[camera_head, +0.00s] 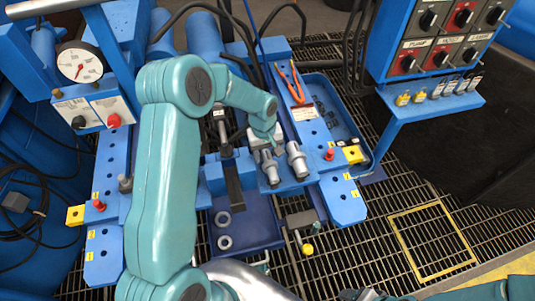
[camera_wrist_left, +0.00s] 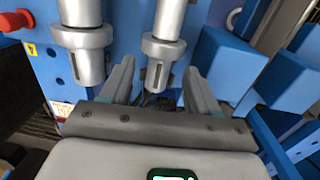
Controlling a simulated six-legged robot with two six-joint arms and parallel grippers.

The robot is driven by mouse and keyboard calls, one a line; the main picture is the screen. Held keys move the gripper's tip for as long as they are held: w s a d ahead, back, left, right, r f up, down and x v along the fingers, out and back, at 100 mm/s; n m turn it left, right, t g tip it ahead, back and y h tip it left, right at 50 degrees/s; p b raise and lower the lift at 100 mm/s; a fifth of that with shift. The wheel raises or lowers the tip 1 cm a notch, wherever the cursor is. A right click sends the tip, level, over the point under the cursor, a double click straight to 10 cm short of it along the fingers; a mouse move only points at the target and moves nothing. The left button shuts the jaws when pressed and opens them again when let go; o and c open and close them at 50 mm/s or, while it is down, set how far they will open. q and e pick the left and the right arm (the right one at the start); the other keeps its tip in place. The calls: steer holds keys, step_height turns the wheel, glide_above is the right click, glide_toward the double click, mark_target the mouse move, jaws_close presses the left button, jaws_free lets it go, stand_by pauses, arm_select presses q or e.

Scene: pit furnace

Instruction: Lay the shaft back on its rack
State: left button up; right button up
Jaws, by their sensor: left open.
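Two silver stepped shafts stand side by side at the blue rack; the left one (camera_head: 270,170) and the right one (camera_head: 297,162) show in the head view. My left gripper (camera_head: 264,147) is beside the left shaft, at the end of the teal arm. In the left wrist view the gripper (camera_wrist_left: 160,85) is open, with a finger on each side of the lower end of one collared shaft (camera_wrist_left: 168,22). Contact cannot be told. The other shaft (camera_wrist_left: 82,35) is outside the fingers.
A blue tray (camera_head: 265,235) with metal rings lies below the rack. A switch panel (camera_head: 440,45) stands at upper right, and a gauge (camera_head: 80,64) at upper left. Grating floor (camera_head: 375,215) is mostly clear at right.

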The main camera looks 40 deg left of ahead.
arm_select(q)
step_height(320, 180, up, 15)
steer(key=a+p, duration=0.1)
steer(key=shift+s, duration=0.15)
stand_by(0.5)
steer(key=s+d+f+m+h+p, duration=0.2)
steer(key=s+d+f+m+p, duration=0.25)
steer(key=d+f, duration=0.6)
steer(key=s+d+f+m, duration=0.1)
steer(key=s+d+f, duration=0.1)
steer(key=s, duration=0.3)
steer(key=s+d+f+m+p, duration=0.1)
steer(key=s+d+f, duration=0.1)
steer(key=s+d, duration=0.2)
steer(key=s+d+f+m+h+p, duration=0.1)
steer(key=s+d+f, duration=0.1)
steer(key=s, duration=0.5)
steer(key=shift+d, duration=0.7)
steer(key=shift+s, duration=0.1)
